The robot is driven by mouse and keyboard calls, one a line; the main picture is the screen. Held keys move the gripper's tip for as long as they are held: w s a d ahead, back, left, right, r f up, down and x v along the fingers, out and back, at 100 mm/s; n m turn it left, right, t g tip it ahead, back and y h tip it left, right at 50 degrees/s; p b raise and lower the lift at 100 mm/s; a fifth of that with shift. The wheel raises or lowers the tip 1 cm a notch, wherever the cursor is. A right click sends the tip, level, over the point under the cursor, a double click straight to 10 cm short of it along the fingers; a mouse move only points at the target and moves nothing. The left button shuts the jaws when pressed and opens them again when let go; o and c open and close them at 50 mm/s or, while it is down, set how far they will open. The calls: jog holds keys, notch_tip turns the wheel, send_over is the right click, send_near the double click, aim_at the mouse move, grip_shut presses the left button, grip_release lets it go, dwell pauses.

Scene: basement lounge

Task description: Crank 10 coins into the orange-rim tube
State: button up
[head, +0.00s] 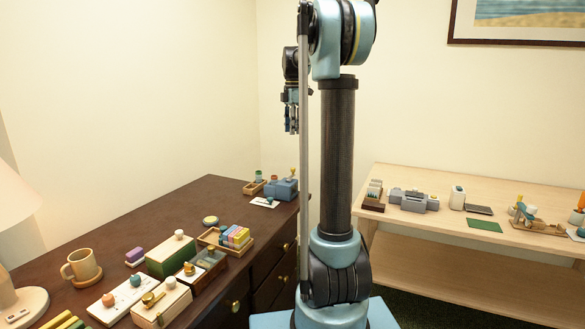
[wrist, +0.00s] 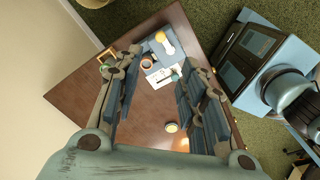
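A blue-grey box (head: 284,190) with a yellow-knobbed lever (head: 292,172) stands at the far end of the dark desk. They also show in the wrist view as the box (wrist: 157,53) and a pale yellow knob (wrist: 164,37). An orange-rimmed round opening (wrist: 147,63) shows at the box's edge in the wrist view; I cannot tell whether its tube touches the box. A green-topped tube (head: 258,175) stands by a small wooden tray (head: 253,188). My gripper (head: 291,130) hangs empty above the desk, its fingers spread wide in the wrist view (wrist: 162,62). No coins are discernible.
A white card (head: 263,203) with a teal knob lies before the box. A round yellowish disc (head: 210,221), wooden boxes, a mug (head: 80,267) and a lamp (head: 18,210) occupy the nearer desk. A pale bench (head: 480,235) with several objects stands right.

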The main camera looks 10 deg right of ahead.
aim_at(293, 168)
notch_tip(293, 168, down, 16)
jog(key=shift+f, duration=0.2)
dwell(0.4)
grip_shut()
